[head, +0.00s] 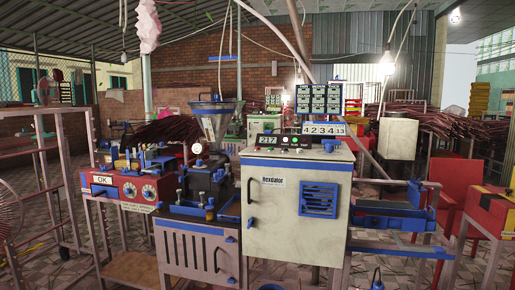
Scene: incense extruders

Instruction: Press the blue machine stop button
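A pale grey machine cabinet (275,215) with blue trim stands in the middle of the head view, its front facing me. A small blue cap-like part (330,144) sits on its top edge, right of a dark panel with a green display (268,140) and small buttons. It looks like a blue button, but it is too small to be sure. Neither of my grippers is in view.
A red control box (126,190) with dials and an OK label stands at the left. A blue-edged side tray (390,217) juts out at the cabinet's right. Metal racks (45,150) and red boxes (492,210) flank the machines. Patterned floor shows in front.

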